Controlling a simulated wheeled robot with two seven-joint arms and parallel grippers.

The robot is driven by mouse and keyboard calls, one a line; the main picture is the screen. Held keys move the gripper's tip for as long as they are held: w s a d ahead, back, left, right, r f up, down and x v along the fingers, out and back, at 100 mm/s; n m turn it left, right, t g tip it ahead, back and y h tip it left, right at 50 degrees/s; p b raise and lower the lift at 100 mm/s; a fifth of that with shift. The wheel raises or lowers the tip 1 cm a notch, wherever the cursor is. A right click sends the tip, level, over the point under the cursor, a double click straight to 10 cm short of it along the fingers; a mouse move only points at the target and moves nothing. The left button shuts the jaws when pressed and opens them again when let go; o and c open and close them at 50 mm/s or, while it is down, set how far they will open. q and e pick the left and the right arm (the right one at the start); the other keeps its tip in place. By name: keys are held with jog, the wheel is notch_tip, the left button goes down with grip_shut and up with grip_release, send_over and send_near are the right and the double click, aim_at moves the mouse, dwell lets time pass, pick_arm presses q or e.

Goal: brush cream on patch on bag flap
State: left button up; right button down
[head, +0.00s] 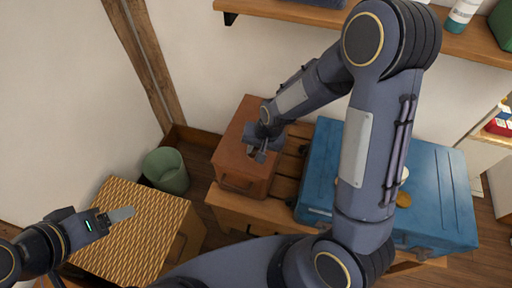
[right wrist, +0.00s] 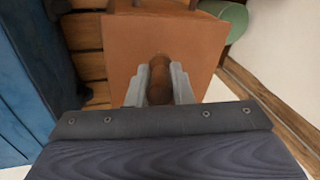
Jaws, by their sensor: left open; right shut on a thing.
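A brown leather bag (head: 235,135) stands on the slatted wooden bench, its flat flap side facing up; it also shows in the right wrist view (right wrist: 125,35). My right gripper (head: 260,155) is over the bag. In the right wrist view my right gripper (right wrist: 160,80) is shut on a brown rounded handle (right wrist: 160,90), probably the brush's. Its bristles are hidden, and I cannot tell whether they touch the bag. No patch is clear on the flap. A small round yellowish thing (head: 404,199), perhaps the cream, lies on the blue case. My left gripper (head: 122,214) is open and empty, above the woven box.
The blue case (head: 440,190) stands right of the bag, partly behind my right arm. A woven box (head: 130,245) is at lower left, with a green bin (head: 165,170) behind it. A wall shelf (head: 300,14) with a bottle (head: 462,15) runs along the top.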

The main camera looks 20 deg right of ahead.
jog(key=shift+f+b, duration=0.6)
jog(key=shift+f, duration=0.1)
jog(key=shift+w+d, duration=0.1)
jog(key=shift+w+d+r, duration=0.1)
jog(key=shift+w+d, duration=0.4)
jog(key=shift+w, duration=0.2)
jog(key=shift+w+d, duration=0.5)
jog(key=shift+w, duration=0.15)
jog(key=shift+w+d+b, duration=0.2)
jog(key=shift+w+d, duration=0.45)
jog(key=shift+w, duration=0.25)
jog(key=shift+w+d+b, duration=0.2)
jog(key=shift+w+d, duration=0.45)
jog(key=shift+w, duration=0.2)
jog(key=shift+w+d+b, duration=0.2)
jog(key=shift+w+d, duration=0.45)
jog(key=shift+w, duration=0.25)
jog(key=shift+w+d, duration=0.65)
jog(key=shift+w, duration=0.25)
jog(key=shift+w+d, duration=0.6)
jog(key=shift+w, duration=0.25)
